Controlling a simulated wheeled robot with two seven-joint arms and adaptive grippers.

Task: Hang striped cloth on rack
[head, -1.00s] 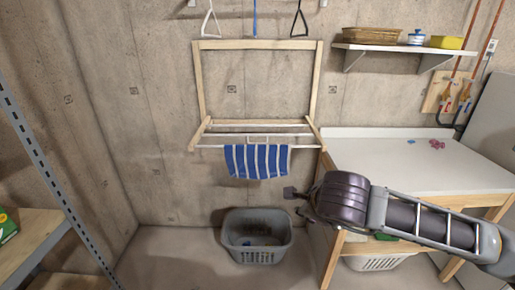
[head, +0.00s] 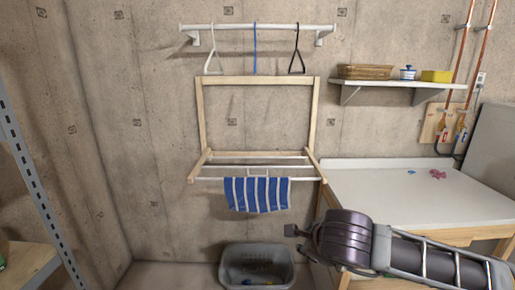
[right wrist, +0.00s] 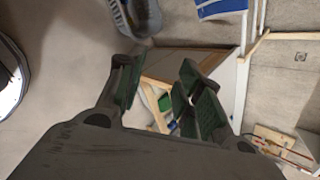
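The blue-and-white striped cloth (head: 258,195) hangs over the front white bar of the wooden wall rack (head: 201,112), with its stripes vertical. In the right wrist view, the cloth (right wrist: 221,7) shows only partly at the top edge. My right gripper (head: 298,231) is below and to the right of the cloth, apart from it. In the right wrist view, its two dark green fingers (right wrist: 160,78) are spread with nothing held between them. My left gripper is in neither current view.
A grey laundry basket (head: 257,262) stands on the floor below the rack. A white-topped table (head: 400,190) is at the right, beneath a shelf (head: 395,84) with containers. A rail (head: 270,27) with hangers is above the rack. A metal shelving unit (head: 30,170) stands at the left.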

